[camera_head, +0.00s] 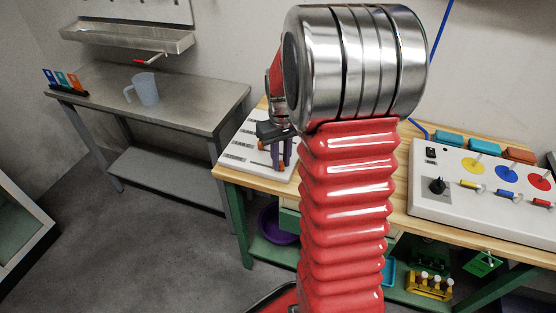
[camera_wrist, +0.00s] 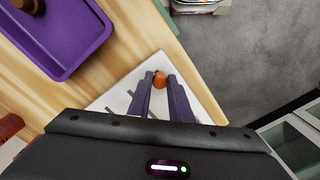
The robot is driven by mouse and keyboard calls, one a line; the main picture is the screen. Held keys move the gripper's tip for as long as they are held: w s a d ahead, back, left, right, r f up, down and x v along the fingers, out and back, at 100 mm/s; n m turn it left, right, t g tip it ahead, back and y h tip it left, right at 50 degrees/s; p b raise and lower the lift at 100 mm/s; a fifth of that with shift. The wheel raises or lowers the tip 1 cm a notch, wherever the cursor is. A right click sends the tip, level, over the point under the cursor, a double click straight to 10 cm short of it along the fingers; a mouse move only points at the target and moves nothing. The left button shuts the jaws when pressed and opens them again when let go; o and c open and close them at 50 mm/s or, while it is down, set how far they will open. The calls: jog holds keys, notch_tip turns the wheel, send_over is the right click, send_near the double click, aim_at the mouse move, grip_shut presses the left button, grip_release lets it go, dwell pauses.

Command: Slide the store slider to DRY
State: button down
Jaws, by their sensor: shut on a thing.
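A white panel (camera_head: 236,152) with dark slots and small labels lies at the left end of the wooden bench; part of it shows in the wrist view (camera_wrist: 118,95). My gripper (camera_head: 281,161) is over the panel with its purple fingers pointing down. In the wrist view, my gripper (camera_wrist: 164,82) is closed around an orange slider knob (camera_wrist: 160,78) near the panel's edge. The labels are too small to read, so I cannot tell the slider's setting. My arm hides the right side of the panel in the head view.
A second white panel (camera_head: 478,205) with a black dial and coloured discs stands on the bench at right. A purple tray (camera_wrist: 62,72) lies beside the slider panel in the wrist view. A grey table (camera_head: 190,103) with a clear jug (camera_head: 145,88) stands at left, with open floor before it.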

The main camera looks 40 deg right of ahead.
aim_at(282, 163)
jog(key=shift+s+d, duration=0.15)
jog(key=shift+d, duration=0.05)
jog(key=c, duration=1.6)
grip_release()
jog(key=shift+c, duration=0.2)
jog(key=shift+r, duration=0.15)
notch_tip(282, 163, up, 14)
jog(key=shift+f, duration=0.25)
